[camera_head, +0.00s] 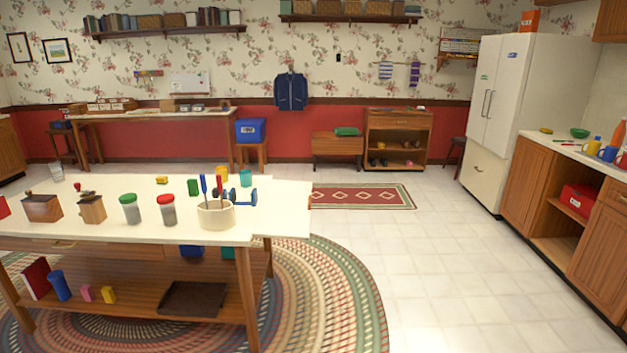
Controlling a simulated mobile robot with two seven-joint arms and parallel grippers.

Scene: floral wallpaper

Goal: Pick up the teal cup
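A small teal object (246,178), which looks like a cup, stands at the back right of the white-topped table (285,205). It is partly hidden by a blue dumbbell-like item (240,197) in front of it. Another teal item (228,253) shows on the lower shelf under the tabletop, too hidden to identify. Neither of my grippers is in view.
A braided round rug (330,300) lies beneath. Tiled floor (440,260) is clear between the table and right counter (560,150).

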